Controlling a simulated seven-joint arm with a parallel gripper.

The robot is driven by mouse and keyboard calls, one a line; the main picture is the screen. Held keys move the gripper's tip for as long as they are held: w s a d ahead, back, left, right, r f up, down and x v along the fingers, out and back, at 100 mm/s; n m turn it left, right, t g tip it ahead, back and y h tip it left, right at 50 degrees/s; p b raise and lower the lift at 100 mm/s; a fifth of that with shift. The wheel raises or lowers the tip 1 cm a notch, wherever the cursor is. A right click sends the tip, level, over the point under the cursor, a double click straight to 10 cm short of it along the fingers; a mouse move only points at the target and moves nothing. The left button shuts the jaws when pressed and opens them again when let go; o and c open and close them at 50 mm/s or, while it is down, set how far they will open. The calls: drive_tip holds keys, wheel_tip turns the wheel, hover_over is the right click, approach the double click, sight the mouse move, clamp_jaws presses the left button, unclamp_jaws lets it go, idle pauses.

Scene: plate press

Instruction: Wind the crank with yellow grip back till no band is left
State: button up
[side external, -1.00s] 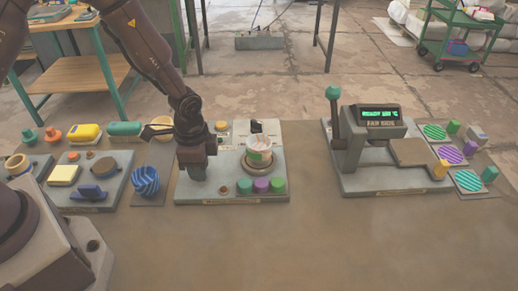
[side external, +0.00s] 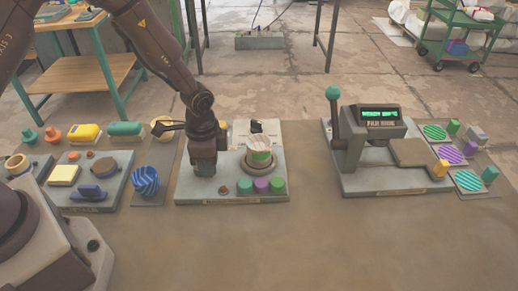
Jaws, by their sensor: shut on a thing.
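My gripper (side external: 205,168) points down over the left part of the middle grey station (side external: 235,196). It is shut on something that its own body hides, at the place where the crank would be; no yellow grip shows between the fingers. How much band is left cannot be told from this view.
A red-brown knob (side external: 223,190) and green and purple knobs (side external: 261,186) line the station's front. At right stands a press with a teal-knobbed lever (side external: 333,93), green-lit display (side external: 380,114) and yellow block (side external: 441,168). The table front is clear.

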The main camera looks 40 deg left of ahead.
drive_tip(key=shift+a+f, duration=0.1)
drive_tip(key=shift+a, duration=0.1)
drive_tip(key=shift+w+a, duration=0.3)
drive_tip(key=shift+w, duration=0.1)
drive_tip(key=o, duration=0.6)
drive_tip(key=shift+o, duration=0.3)
drive_tip(key=shift+d, duration=0.15)
wheel_tip(320, 180, up, 8)
idle(0.4)
drive_tip(key=shift+w, duration=0.1)
